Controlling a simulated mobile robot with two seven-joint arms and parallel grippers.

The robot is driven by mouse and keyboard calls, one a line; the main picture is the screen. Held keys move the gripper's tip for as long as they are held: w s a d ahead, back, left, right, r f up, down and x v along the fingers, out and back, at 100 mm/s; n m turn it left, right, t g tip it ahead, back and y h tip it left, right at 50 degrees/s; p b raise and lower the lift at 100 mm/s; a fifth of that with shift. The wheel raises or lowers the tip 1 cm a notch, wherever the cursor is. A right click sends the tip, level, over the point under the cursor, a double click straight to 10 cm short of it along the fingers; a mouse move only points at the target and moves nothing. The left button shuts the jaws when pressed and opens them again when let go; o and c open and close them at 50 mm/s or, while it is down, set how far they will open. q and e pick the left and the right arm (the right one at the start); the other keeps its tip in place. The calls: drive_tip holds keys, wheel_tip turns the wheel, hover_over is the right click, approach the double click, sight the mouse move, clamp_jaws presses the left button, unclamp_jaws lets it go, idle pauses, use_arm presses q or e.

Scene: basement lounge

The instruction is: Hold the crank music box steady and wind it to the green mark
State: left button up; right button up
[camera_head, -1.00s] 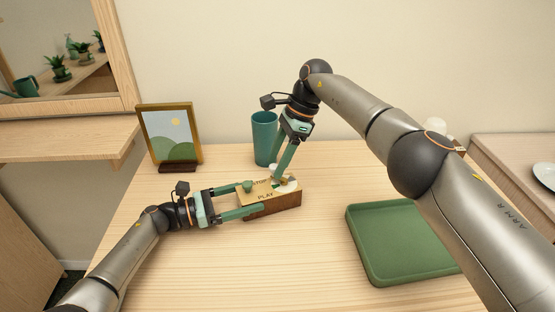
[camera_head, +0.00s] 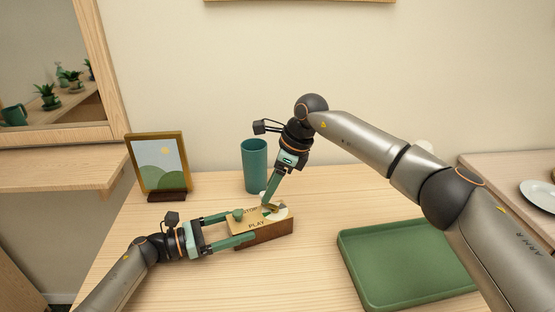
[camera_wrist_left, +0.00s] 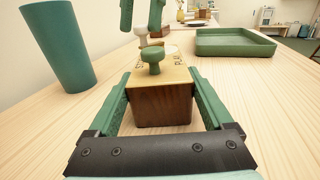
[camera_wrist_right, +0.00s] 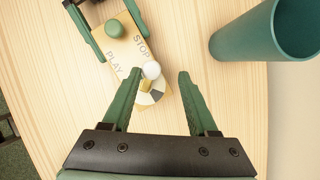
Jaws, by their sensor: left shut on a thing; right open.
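The music box (camera_head: 272,231) is a small wooden block on the table, its top lettered STOP and PLAY. My left gripper (camera_head: 243,225) is shut on its sides; the left wrist view shows the box (camera_wrist_left: 163,106) between the fingers. A green knob (camera_wrist_right: 113,28) stands on top near the left gripper. At the other end are a white-tipped crank knob (camera_wrist_right: 151,70) and a dial (camera_wrist_right: 154,93) with pale and dark sectors. My right gripper (camera_wrist_right: 160,73) is open above that end, its fingertips on either side of the white knob in its wrist view. I cannot make out a green mark.
A teal cup (camera_head: 255,165) stands just behind the box. A framed picture (camera_head: 160,163) is at the back left. A green tray (camera_head: 358,268) lies to the right, under my right arm. Bare table lies in front of the box.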

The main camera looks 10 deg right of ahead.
drive_tip(key=m, duration=0.2)
drive_tip(key=d+m+t+h, duration=0.1)
drive_tip(key=m, duration=0.2)
drive_tip(key=shift+t, duration=0.3)
drive_tip(key=m, duration=0.1)
drive_tip(key=m+h, duration=0.1)
drive_tip(key=m, duration=0.1)
drive_tip(key=d+m+t, duration=0.1)
drive_tip(key=m, duration=0.1)
drive_tip(key=shift+s+h, duration=0.3)
drive_tip(key=shift+h, duration=0.1)
drive_tip(key=m+h, duration=0.1)
drive_tip(key=m, duration=0.3)
drive_tip(key=shift+s+d+m+h, duration=0.2)
drive_tip(key=shift+s+m+h, duration=0.2)
drive_tip(key=m+h, duration=0.1)
drive_tip(key=m, duration=0.1)
drive_tip(key=s+m+h, duration=0.1)
drive_tip(key=m, duration=0.2)
drive_tip(key=shift+d+g, duration=0.15)
drive_tip(key=shift+g, duration=0.15)
drive_tip(key=v, duration=1.2)
